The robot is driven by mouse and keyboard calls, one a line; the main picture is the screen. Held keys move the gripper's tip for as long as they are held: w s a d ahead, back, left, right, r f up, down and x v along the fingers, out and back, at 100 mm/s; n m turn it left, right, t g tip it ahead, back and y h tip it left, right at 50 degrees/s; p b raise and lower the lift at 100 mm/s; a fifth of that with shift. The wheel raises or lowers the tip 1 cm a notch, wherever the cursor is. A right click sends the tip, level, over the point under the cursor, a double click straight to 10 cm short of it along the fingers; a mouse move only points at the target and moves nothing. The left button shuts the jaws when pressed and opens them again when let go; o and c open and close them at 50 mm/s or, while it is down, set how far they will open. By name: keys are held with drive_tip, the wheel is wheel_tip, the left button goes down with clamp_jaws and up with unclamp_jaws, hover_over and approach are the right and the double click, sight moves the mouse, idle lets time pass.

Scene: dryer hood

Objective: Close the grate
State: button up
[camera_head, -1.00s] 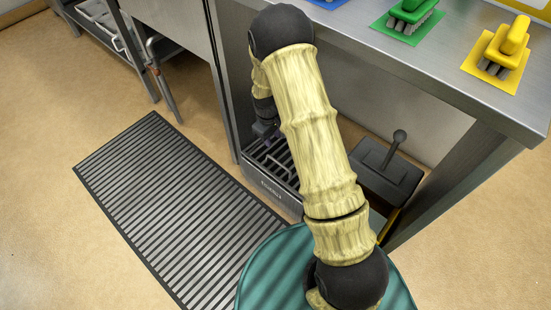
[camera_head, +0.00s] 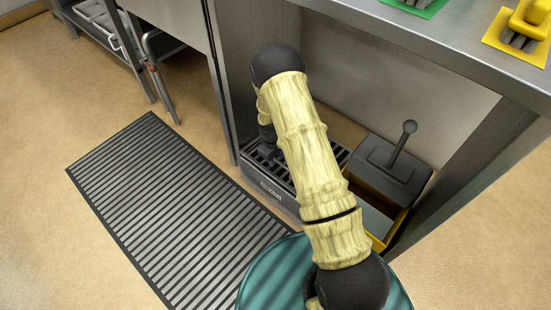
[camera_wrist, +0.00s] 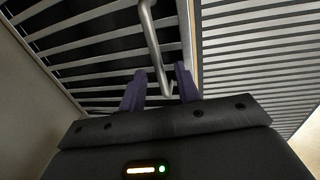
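The grate (camera_head: 262,152) is a set of dark parallel bars on a low grey box under the counter in the head view, partly hidden by my arm. In the wrist view, its pale slats (camera_wrist: 85,40) fill the upper left, with dark gaps between them. A pale metal bar handle (camera_wrist: 153,45) comes down across the slats and ends between my fingertips. My gripper (camera_wrist: 160,88) has two purple fingers, apart, one on each side of the handle, with gaps showing beside it. The fingertips are hidden in the head view.
A slatted floor mat (camera_head: 175,210) lies left of the box. A dark unit with a ball-topped lever (camera_head: 400,150) stands right of it over a yellow-edged tray (camera_head: 378,222). A wire shelf stands at upper left.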

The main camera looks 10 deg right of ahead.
sight(274, 168)
clamp_jaws()
drive_tip(key=shift+s+a+f, duration=0.2)
drive_tip(key=shift+a+f, duration=0.05)
drive_tip(key=shift+f, duration=0.45)
drive_tip(key=shift+s+a+f, duration=0.15)
drive_tip(key=shift+a+f, duration=0.05)
drive_tip(key=shift+f, duration=0.5)
unclamp_jaws()
drive_tip(key=shift+f, duration=0.1)
drive_tip(key=shift+d, duration=0.1)
